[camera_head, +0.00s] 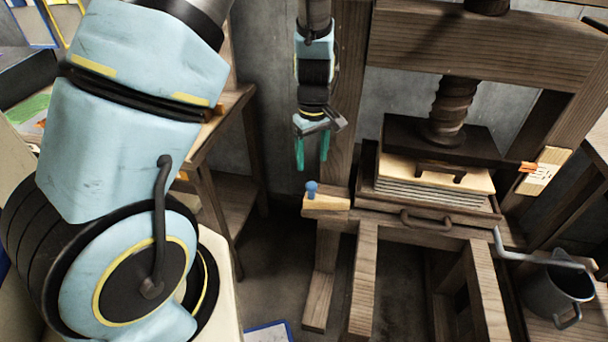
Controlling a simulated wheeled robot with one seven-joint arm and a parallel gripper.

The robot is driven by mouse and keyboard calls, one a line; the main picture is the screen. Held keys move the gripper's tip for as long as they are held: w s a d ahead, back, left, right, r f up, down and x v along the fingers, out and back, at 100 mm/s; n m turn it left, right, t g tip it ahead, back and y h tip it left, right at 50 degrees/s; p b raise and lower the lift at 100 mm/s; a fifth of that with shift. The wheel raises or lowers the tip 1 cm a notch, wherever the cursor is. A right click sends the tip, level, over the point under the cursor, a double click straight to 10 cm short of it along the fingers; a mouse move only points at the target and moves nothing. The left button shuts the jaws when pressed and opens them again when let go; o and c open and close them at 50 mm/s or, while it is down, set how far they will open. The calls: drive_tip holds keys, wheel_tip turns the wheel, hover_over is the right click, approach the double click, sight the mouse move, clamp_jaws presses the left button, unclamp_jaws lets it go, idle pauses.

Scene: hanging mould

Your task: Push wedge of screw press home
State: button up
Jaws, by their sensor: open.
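The wooden screw press (485,45) stands at the right, with its dark screw (455,108) coming down onto a dark platen (410,138). A pale wooden wedge (326,203) with a blue knob (311,188) sticks out to the left at the foot of the press's left post. How deep it sits is hidden. My gripper (312,155) hangs above the wedge, in front of the left post, pointing down. Its two teal fingers are apart with nothing between them. A gap shows between the fingertips and the blue knob.
Under the platen lie a light board (395,172) and a stack of sheets (400,190) on a tray with a handle (425,221). A crank rod (535,258) and a grey metal jug (562,290) stand at lower right. A wooden table (230,110) is left of the press.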

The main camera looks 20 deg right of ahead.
sight(312, 185)
wheel_tip(312, 185, down, 9)
drive_tip(key=shift+r+p, duration=0.2)
drive_tip(key=shift+p, duration=0.45)
clamp_jaws()
drive_tip(key=shift+s+d, duration=0.1)
idle(1.0)
